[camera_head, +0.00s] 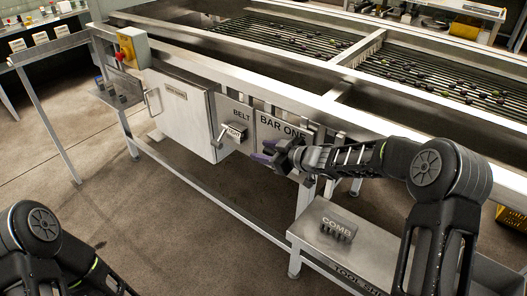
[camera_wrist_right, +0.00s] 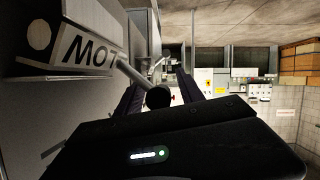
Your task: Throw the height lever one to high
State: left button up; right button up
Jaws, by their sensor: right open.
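The height lever shows in the right wrist view as a grey rod with a round black knob (camera_wrist_right: 158,97). It sticks out from a block whose plate reads LOW (camera_wrist_right: 90,48), upside down in this view. My right gripper (camera_wrist_right: 161,82) is open, with one finger on each side of the knob; I cannot tell whether either touches it. In the head view my right gripper (camera_head: 266,153), with purple fingertips, is in front of the panel marked BAR ONE (camera_head: 281,126) and hides most of that lever. My left gripper is out of view.
A panel marked BELT (camera_head: 241,113) with its own lever (camera_head: 221,134) is just left. A shelf (camera_head: 365,243) below carries a grey block marked COMB (camera_head: 338,228). A yellow box with a red button (camera_head: 120,56) stands at the far left. The floor in front is clear.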

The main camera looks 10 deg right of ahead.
jog(key=shift+w, duration=0.1)
jog(key=shift+c, duration=0.4)
jog(key=shift+a+f, duration=0.1)
jog(key=c, duration=0.9)
grip_shut()
jog(key=shift+f, duration=0.1)
